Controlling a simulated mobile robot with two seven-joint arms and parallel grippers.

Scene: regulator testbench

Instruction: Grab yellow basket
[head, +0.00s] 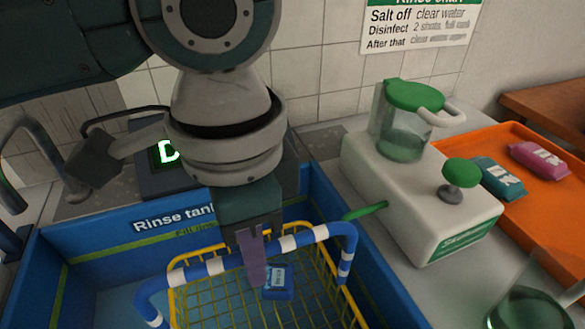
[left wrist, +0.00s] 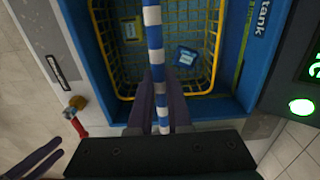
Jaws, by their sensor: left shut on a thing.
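The yellow wire basket (head: 205,291) sits in the blue rinse tank (head: 100,247) in the head view. Its blue-and-white striped handle (head: 206,269) arches across the top. My left gripper (head: 253,262) comes down from above and is shut on the handle near its middle. In the left wrist view the fingers (left wrist: 153,103) close around the striped handle (left wrist: 154,45), with the yellow basket (left wrist: 104,52) below. A small blue packet (head: 277,280) lies in the basket, and another item (left wrist: 131,29) shows in the wrist view.
A white dispenser (head: 420,200) with green parts stands right of the tank. An orange tray (head: 545,215) with packets (head: 538,160) lies farther right. A glass container (head: 530,305) is at lower right. A display box (head: 150,180) stands behind the tank.

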